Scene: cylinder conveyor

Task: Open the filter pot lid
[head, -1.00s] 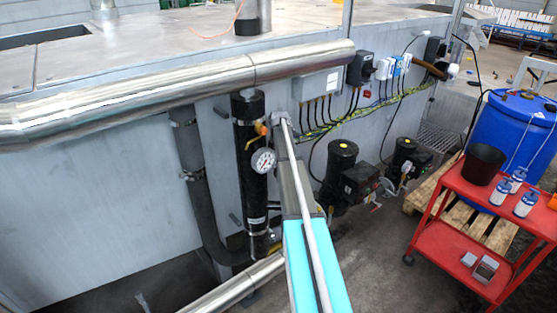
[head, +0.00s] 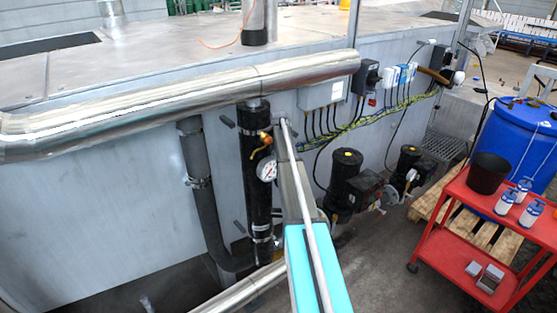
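A tall black upright cylinder (head: 257,190), which looks like the filter pot, stands against the grey tank wall. A brass valve with a yellow-orange handle (head: 263,144) and a round white gauge (head: 267,167) are at its right side. Its top, close under the large silver pipe, looks closed. A separate lid is hard to make out. My arm, with a turquoise link, reaches up from the bottom middle. Its far end, with my gripper (head: 284,124), is just right of the cylinder's upper part. The fingers are too small to read, and contact cannot be told.
The large silver pipe (head: 200,97) crosses above the cylinder. A grey control box (head: 322,93) with cables is to the right. Black pumps (head: 346,178) stand lower right. A red trolley (head: 480,210) and blue barrel (head: 512,135) are at the far right.

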